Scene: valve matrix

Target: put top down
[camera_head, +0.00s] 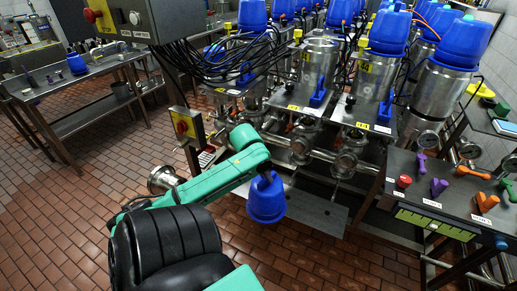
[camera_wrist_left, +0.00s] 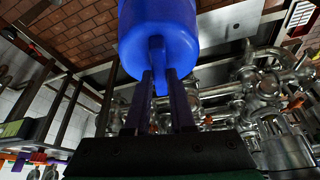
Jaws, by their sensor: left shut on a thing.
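A blue top (camera_head: 267,200) hangs from my left gripper (camera_head: 266,176), near the middle of the head view, above the tiled floor and in front of the valve rack. In the left wrist view, the two dark fingers of the left gripper (camera_wrist_left: 162,85) are shut on the narrow fin of the blue top (camera_wrist_left: 157,25). The top is clear of any surface in the head view. Its far side is hidden. My right gripper does not show clearly in either view.
Steel valves and pipes (camera_head: 300,148) stand behind the held top, with several blue-capped steel cylinders (camera_head: 375,70) above. A steel table (camera_head: 70,82) at left carries another blue top (camera_head: 77,64). A panel (camera_head: 445,195) with coloured handles is at right. The red-tiled floor (camera_head: 60,210) is open at left.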

